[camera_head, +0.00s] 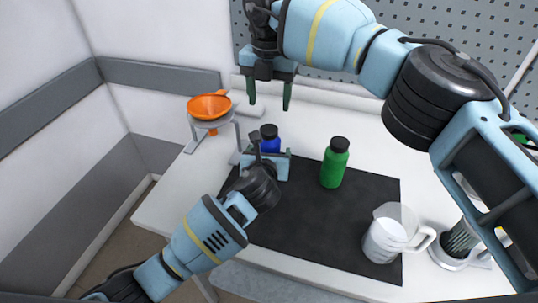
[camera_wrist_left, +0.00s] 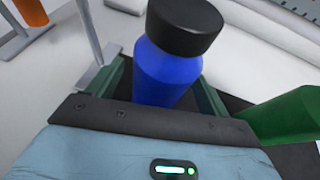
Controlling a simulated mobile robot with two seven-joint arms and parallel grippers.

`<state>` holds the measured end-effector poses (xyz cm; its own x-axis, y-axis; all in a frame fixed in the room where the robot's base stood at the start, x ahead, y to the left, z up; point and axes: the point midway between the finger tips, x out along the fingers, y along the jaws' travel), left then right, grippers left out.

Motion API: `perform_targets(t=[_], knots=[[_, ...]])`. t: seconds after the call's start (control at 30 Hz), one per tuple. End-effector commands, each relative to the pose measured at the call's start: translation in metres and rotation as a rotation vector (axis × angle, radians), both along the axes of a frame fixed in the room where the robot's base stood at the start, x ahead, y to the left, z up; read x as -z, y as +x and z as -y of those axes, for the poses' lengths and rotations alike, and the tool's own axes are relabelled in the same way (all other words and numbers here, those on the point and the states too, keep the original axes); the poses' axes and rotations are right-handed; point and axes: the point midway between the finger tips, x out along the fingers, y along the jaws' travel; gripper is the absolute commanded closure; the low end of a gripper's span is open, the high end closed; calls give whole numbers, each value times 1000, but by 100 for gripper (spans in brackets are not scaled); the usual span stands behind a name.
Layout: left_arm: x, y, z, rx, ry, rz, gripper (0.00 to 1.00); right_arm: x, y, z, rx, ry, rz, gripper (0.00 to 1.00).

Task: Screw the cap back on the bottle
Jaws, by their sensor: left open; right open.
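A blue bottle (camera_head: 270,144) stands upright near the back edge of the black mat, with a black cap (camera_head: 268,131) on its top. My left gripper (camera_head: 266,160) is open at the bottle. In the left wrist view the blue bottle (camera_wrist_left: 168,75) stands between the two spread fingers, with a visible gap on the right. The black cap (camera_wrist_left: 184,26) sits on its mouth; I cannot tell how tightly. The bottle's base is hidden behind the gripper. My right gripper (camera_head: 270,97) is open and empty, fingers pointing down, above and behind the bottle.
A green bottle (camera_head: 334,166) with a black cap stands right of the blue one on the black mat (camera_head: 300,235). An orange funnel (camera_head: 209,106) sits in a stand at left. A clear jug (camera_head: 388,236) is at front right. The mat's middle is clear.

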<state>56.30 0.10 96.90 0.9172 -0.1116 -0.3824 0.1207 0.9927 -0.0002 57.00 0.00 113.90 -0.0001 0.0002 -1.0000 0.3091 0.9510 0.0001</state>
Motion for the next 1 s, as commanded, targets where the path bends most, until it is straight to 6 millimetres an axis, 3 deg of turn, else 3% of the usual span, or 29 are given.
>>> perform_targets(t=[0.33,0.9,1.0], knots=[[1,2,0,0,0,0,22,0,0,0,0,0,0,39],[1,2,0,0,1,0,96,0,0,0,-2,0,0,39],[1,2,0,0,1,0,100,0,0,0,-28,0,0,39]])
